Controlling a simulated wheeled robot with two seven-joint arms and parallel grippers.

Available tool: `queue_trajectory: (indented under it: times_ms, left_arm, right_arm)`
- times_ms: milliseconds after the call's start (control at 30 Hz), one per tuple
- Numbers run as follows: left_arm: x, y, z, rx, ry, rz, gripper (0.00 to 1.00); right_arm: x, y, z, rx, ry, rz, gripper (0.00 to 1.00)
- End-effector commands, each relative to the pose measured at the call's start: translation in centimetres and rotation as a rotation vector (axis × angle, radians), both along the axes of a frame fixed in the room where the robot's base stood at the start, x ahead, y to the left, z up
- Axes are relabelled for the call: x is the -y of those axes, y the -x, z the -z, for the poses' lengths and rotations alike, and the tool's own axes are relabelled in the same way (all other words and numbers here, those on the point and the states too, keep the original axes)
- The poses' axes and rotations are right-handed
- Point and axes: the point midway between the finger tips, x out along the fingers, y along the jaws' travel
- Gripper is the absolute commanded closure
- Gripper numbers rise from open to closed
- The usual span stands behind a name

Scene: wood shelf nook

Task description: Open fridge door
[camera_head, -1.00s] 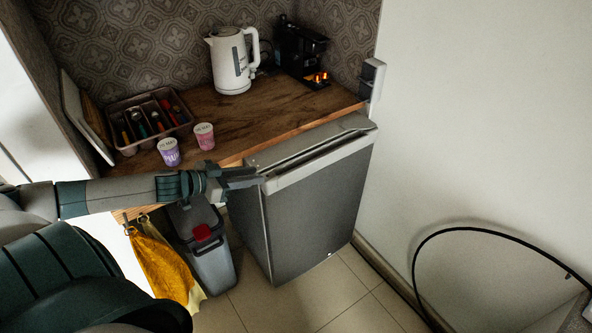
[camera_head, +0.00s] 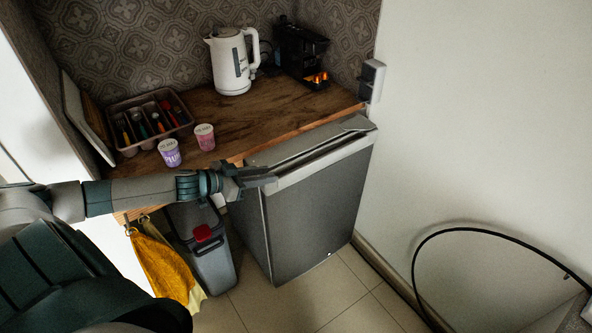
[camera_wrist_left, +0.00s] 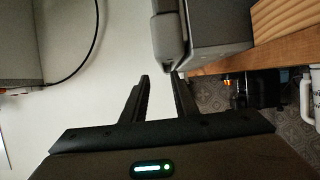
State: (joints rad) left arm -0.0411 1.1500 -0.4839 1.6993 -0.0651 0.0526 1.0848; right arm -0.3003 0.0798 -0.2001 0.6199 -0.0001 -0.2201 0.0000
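The grey fridge (camera_head: 315,205) stands under the wooden counter, its light top door edge (camera_head: 320,165) facing the front. The door looks shut or nearly so. In the left wrist view the door's rounded edge (camera_wrist_left: 168,30) is just beyond the fingertips, with the fridge body (camera_wrist_left: 218,25) to its right. My left gripper (camera_head: 268,176) is at the top left corner of the door. In the left wrist view its two fingers (camera_wrist_left: 159,75) are apart with nothing between them; the right fingertip is close to the door edge, and contact cannot be told. My right gripper is out of view.
A grey bin (camera_head: 210,262) and a yellow towel (camera_head: 163,268) are left of the fridge. Two cups (camera_head: 205,137), a cutlery tray (camera_head: 126,106) and a white kettle (camera_head: 230,65) stand on the counter (camera_head: 250,115). A white wall is close right; tiled floor in front is clear.

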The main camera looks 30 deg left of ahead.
Motion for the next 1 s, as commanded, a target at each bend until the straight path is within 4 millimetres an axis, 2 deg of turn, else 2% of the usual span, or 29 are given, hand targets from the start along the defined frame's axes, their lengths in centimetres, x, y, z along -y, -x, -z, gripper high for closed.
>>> queue_trajectory:
  times_ms: [467,1000]
  left_arm:
    - [1.7,-4.2,1.6,0.002,0.000,-0.001,0.73]
    - [4.2,-10.1,4.3,0.001,0.000,0.000,0.73]
  right_arm:
    - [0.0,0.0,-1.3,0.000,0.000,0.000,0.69]
    - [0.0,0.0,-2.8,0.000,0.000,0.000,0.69]
